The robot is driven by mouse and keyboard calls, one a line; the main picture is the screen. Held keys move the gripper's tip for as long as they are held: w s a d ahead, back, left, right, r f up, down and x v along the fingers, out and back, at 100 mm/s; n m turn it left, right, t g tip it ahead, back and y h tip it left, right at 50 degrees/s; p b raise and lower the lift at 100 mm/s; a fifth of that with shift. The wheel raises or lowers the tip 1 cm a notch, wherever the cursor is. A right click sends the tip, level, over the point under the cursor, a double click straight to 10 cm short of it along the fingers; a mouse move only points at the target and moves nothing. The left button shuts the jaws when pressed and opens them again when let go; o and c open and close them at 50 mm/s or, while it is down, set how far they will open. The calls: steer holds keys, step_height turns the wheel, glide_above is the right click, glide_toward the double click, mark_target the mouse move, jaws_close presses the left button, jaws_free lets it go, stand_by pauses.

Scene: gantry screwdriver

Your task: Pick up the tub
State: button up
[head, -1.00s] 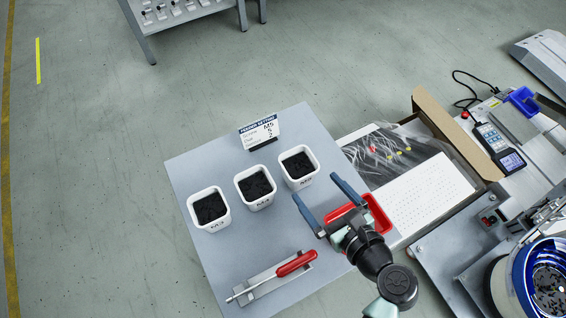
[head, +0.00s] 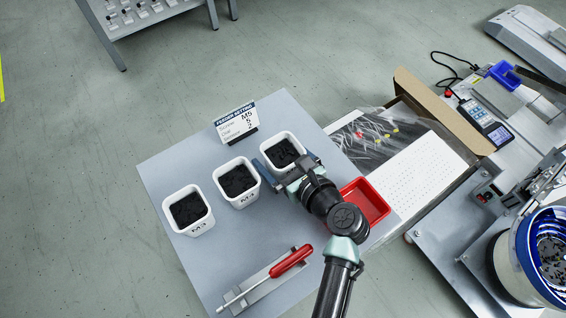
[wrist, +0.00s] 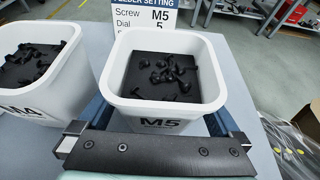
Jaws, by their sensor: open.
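Three white square tubs of black screws stand in a row on the grey table: the left tub (head: 188,211), the middle tub marked M4 (head: 237,183), and the right tub (head: 283,151). The right tub fills the wrist view (wrist: 165,110) and reads M5 on its front. My gripper (head: 288,166) is open at this M5 tub, with one blue finger along each side of it. The fingertips are partly hidden by the tub, and I cannot tell whether they touch it. The sign (head: 236,123) behind the tubs reads Screw M5.
An empty red tray (head: 366,200) lies right of my gripper. A red-handled screwdriver (head: 290,262) rests on a grey holder at the front. An open cardboard box (head: 430,108) and a feeder with a blue-rimmed bowl (head: 545,250) stand to the right.

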steer(key=shift+w+a+f, duration=0.2)
steer(key=shift+w+a, duration=0.1)
steer(key=shift+w, duration=0.1)
steer(key=c, duration=1.2)
steer(key=shift+r, duration=0.15)
steer(key=shift+c, duration=0.7)
